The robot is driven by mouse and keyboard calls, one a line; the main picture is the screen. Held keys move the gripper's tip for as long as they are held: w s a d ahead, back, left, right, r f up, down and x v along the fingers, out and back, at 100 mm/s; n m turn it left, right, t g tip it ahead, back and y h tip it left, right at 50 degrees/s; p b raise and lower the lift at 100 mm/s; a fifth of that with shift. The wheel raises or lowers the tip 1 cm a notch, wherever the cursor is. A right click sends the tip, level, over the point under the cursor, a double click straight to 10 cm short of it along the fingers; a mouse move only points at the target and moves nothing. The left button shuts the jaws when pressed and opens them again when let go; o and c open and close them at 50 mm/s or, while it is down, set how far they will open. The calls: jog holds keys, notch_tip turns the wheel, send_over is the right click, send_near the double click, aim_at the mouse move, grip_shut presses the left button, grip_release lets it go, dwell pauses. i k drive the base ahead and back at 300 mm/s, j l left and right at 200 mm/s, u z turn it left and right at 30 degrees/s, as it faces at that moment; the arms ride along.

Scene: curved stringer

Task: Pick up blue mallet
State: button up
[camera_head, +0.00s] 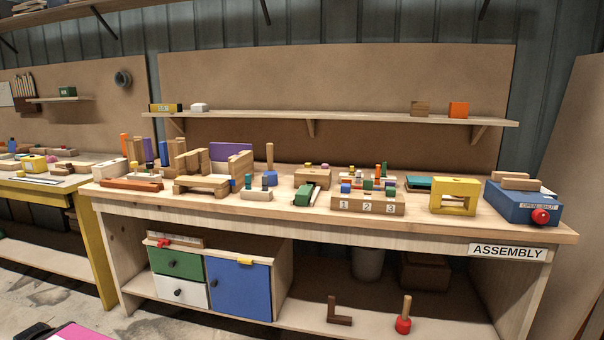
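The blue mallet (270,178) stands upright on the top of the workbench (330,223), left of the middle. Its blue head is down and its plain wooden handle points up. Small blocks stand close in front of it, and a purple block stands behind it to the left. My gripper is not recognisable in this view, so its distance from the mallet does not show.
A similar red mallet (403,325) stands on the lower shelf. Wooden blocks (200,184) crowd the left of the mallet. A numbered block (367,204), a yellow frame (436,208) and a blue box (507,207) stand to the right. A wall shelf (330,117) runs above.

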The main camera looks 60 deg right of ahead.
aim_at(273, 176)
jog(key=z, duration=2.25)
